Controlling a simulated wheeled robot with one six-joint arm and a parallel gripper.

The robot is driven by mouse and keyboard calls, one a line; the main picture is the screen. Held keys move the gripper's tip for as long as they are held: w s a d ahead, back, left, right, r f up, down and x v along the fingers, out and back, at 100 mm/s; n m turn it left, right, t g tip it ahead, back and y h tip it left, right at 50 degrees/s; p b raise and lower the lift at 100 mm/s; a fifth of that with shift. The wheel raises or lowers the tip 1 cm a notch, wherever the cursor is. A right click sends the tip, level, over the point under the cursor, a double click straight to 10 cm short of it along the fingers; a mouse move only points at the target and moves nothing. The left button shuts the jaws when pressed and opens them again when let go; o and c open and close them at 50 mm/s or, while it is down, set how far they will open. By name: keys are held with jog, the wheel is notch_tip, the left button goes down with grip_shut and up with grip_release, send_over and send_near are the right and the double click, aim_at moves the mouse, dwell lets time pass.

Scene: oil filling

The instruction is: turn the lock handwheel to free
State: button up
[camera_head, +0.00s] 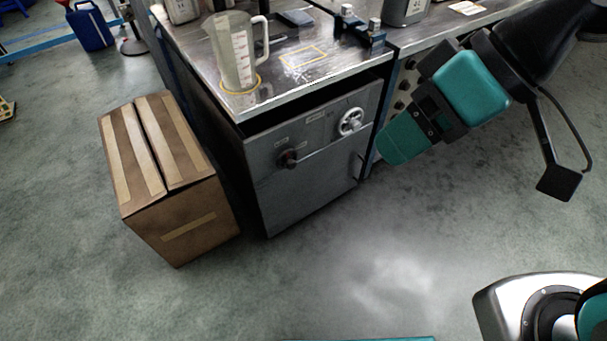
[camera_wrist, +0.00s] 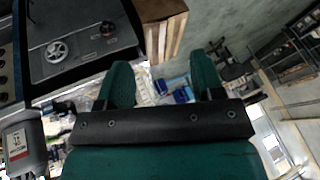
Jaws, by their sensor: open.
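The small silver-white spoked handwheel (camera_head: 350,121) is on the upper right of the grey cabinet front (camera_head: 303,187). A dark knob (camera_head: 289,158) sits lower left of it. My gripper (camera_head: 393,146) is right of the handwheel in the head view, apart from it, with nothing held. In the wrist view, the handwheel (camera_wrist: 56,51) and the knob (camera_wrist: 107,28) show at upper left, outside the jaws. There the two green fingers of my gripper (camera_wrist: 162,82) stand wide apart. Which of the two controls is the lock is too small to read.
A clear measuring jug (camera_head: 236,55) stands on the steel worktop (camera_head: 285,88), with a black fixture (camera_head: 360,28) at its back right. A taped cardboard box (camera_head: 170,180) stands left of the cabinet. The floor in front of the cabinet is clear.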

jog(key=w+a+f+t+y+b, duration=0.2)
jog(key=w+a+f+b, duration=0.1)
jog(key=f+b, duration=0.5)
jog(key=w+a+f+n+t+y+b, duration=0.1)
jog(key=w+a+f+y+b, duration=0.15)
jog(key=f+b, duration=0.6)
jog(key=w+a+f+t+y+b, duration=0.15)
jog(key=w+f+b, duration=0.25)
jog(key=f+b, duration=0.45)
jog(key=m+t+h+b, duration=0.3)
jog(key=t+b, duration=0.7)
jog(key=b, duration=1.1)
send_near(293, 166)
jog(key=shift+m+g+y, duration=0.25)
jog(key=shift+m+y, duration=0.15)
jog(key=shift+m, duration=0.2)
jog(key=p+x, duration=0.8)
jog(key=p, duration=0.7)
jog(key=shift+w+r, duration=0.1)
jog(key=shift+w, duration=0.15)
jog(key=shift+p+x, duration=0.4)
jog(key=shift+x, duration=0.4)
jog(key=c, duration=0.9)
